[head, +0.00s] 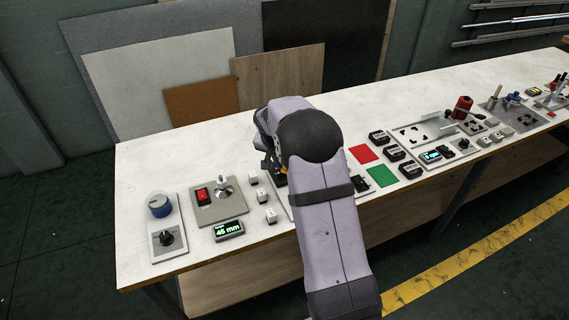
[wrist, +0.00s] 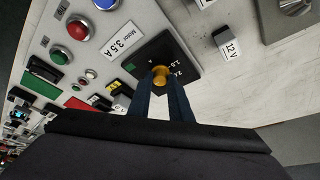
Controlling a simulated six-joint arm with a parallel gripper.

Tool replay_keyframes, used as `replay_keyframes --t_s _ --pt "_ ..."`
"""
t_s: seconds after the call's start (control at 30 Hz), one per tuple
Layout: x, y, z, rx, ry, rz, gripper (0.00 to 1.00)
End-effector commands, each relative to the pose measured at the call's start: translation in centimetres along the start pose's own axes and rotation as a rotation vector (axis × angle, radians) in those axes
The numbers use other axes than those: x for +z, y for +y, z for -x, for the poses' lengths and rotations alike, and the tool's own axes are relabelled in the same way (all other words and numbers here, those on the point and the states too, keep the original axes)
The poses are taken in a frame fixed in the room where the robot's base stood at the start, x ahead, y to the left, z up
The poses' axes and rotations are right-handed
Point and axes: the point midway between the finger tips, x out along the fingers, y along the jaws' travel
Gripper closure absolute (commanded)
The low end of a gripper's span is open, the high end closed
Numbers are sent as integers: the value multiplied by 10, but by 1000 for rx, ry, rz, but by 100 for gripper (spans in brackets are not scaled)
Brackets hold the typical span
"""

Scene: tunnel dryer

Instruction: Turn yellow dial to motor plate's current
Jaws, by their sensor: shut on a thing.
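The yellow dial (wrist: 160,72) sits on a black square scale plate (wrist: 152,50) in the wrist view. My gripper (wrist: 161,84) is shut on the dial, with one dark finger on each side of it. A few small white scale marks show right of the dial, but I cannot read them surely, nor which mark the dial points to. The white motor plate (wrist: 117,40) beside the scale reads "Motor 3.5 A". In the head view my arm hides the dial and the motor plate.
In the head view, a display reading 45 mm (head: 229,231) and a red switch (head: 203,195) are left of my arm.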

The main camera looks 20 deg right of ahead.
Motion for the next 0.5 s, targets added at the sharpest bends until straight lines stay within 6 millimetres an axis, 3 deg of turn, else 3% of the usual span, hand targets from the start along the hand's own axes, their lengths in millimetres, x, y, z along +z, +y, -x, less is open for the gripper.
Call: replay_keyframes --t_s 0.03,0.1,0.5 --pt "1 0 0 0 -2 -1 77" --pt "1 0 0 0 -2 -1 63" --pt "0 0 4 -1 0 1 63"
